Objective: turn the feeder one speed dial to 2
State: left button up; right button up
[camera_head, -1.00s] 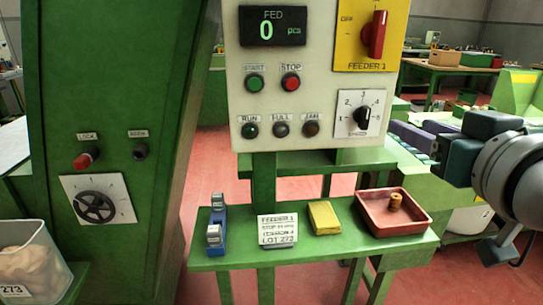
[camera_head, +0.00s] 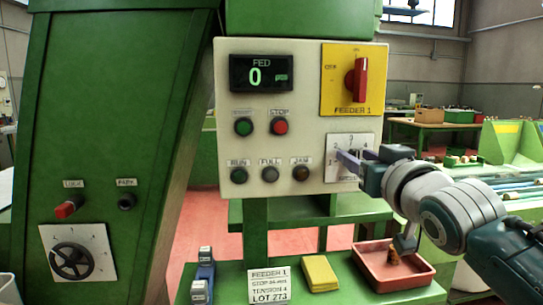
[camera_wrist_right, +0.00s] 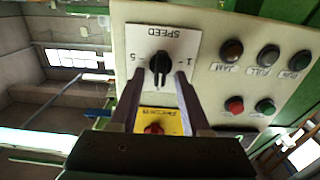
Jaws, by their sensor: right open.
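The feeder one speed dial is a black knob on a white numbered plate (camera_head: 367,142), low on the right of the cream control panel. In the right wrist view the knob (camera_wrist_right: 158,64) shows clearly, with the SPEED label upside down. Its pointer seems to lie toward the yellow plate, near 3. My right gripper (camera_head: 354,158) is in front of the dial, and its fingers hide most of the knob in the head view. In the right wrist view the open gripper (camera_wrist_right: 157,80) has one finger on each side of the knob; I cannot tell whether they touch it. My left gripper is out of view.
Above the dial is the red FEEDER 1 switch (camera_head: 356,80) on a yellow plate. Left of the dial are the JAM lamp (camera_head: 301,171) and the red STOP button (camera_head: 280,126). The display (camera_head: 261,73) reads 0. A red tray (camera_head: 392,281) stands on the green shelf below.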

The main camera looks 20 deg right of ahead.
jog(key=shift+w, duration=0.2)
grip_shut()
dwell(0.3)
